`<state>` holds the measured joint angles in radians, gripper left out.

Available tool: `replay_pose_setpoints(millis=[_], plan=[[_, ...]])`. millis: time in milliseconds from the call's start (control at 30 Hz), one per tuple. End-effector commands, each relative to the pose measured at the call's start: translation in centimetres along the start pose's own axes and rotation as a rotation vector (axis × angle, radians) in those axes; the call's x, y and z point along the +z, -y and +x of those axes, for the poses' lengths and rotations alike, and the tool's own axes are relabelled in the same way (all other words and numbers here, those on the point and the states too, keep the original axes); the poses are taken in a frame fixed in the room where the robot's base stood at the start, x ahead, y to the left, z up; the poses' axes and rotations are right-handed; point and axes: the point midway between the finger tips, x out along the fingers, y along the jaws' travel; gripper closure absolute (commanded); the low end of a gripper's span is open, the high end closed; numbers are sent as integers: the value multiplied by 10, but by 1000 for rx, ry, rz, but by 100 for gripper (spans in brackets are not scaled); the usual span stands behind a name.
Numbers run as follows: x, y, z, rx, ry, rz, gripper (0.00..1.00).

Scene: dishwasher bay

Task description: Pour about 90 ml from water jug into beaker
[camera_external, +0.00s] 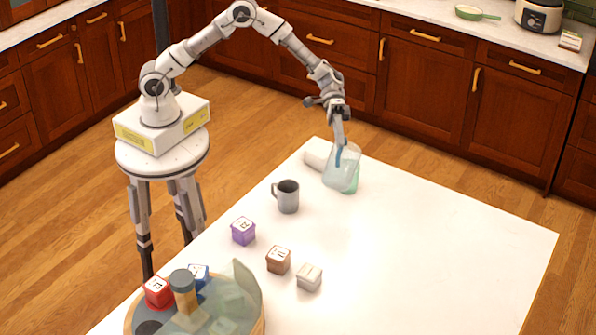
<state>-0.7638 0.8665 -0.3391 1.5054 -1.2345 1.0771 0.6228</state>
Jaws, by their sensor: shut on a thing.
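A translucent pale blue jug (338,178) hangs tilted from my gripper (339,148) over the far-left part of the white table. My gripper points down and is shut on the jug at its upper part. A greenish clear vessel (352,186), which looks like the beaker, stands on the table just behind and to the right of the jug. The jug hides most of it. I cannot tell whether the jug touches it, or how much water is in either one.
A white cylinder (316,154) is just left of the jug. A grey mug (288,197) stands nearer. Purple (243,231), brown (278,260) and white (309,278) boxes are in front. A round tray (259,325) holds several items. The table's right side is clear.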

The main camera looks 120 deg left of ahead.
Motion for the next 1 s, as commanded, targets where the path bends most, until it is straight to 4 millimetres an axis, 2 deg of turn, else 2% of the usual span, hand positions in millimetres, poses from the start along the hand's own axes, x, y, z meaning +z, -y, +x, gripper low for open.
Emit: replay_pose_setpoints(millis=[667,767,800,833,900,1000], plan=[[-2,-2,-6,29,6,-10,100],[9,-13,13,-52,-1,28,100],[12,4,26,-113,-15,58,100],[13,9,33,-156,-25,79,100],[16,13,41,-234,-43,108,100],[15,14,42,-265,-53,116,100]])
